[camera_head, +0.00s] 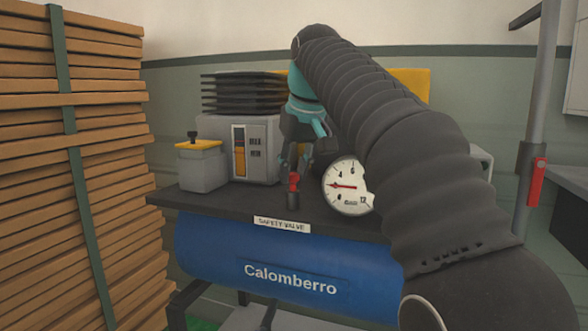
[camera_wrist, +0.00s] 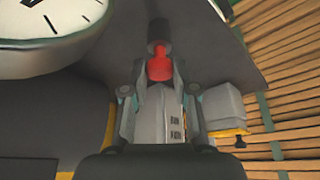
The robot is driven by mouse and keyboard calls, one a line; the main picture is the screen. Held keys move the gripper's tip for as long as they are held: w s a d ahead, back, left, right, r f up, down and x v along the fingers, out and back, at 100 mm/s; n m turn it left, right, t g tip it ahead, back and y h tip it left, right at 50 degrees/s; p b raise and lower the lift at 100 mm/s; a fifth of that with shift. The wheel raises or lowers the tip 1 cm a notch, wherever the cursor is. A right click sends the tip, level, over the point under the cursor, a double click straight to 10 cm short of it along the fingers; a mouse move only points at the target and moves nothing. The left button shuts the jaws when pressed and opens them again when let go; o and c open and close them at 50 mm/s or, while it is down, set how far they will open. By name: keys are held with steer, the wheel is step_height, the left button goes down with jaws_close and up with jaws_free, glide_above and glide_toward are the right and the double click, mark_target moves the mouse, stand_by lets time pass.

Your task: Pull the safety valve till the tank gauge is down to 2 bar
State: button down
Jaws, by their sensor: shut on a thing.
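The safety valve (camera_head: 294,184) has a red top on a dark stem and stands at the front edge of the dark tank top. Its red top also shows between the fingers in the wrist view (camera_wrist: 159,67). My gripper (camera_head: 294,172) reaches it from above and behind, shut on the red top. The round white gauge (camera_head: 348,193) stands to the right of the valve. Its red needle points left, between the 0 and the 4, about where 2 would be. My arm covers the gauge's right edge. The wrist view shows only part of the gauge (camera_wrist: 40,25).
The blue tank (camera_head: 290,275) hangs under the dark top (camera_head: 225,207), which bears a "SAFETY VALVE" label (camera_head: 282,225). A grey control box (camera_head: 262,150) and a yellow-lidded box (camera_head: 202,168) stand behind left. Stacked wooden slats (camera_head: 75,140) rise at the left.

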steer(key=shift+r+p, duration=0.9)
steer(key=shift+p, duration=0.45)
steer(key=shift+f, duration=0.1)
steer(key=c, duration=0.9)
jaws_free()
steer(key=shift+v, duration=3.7)
steer(key=shift+a, duration=0.1)
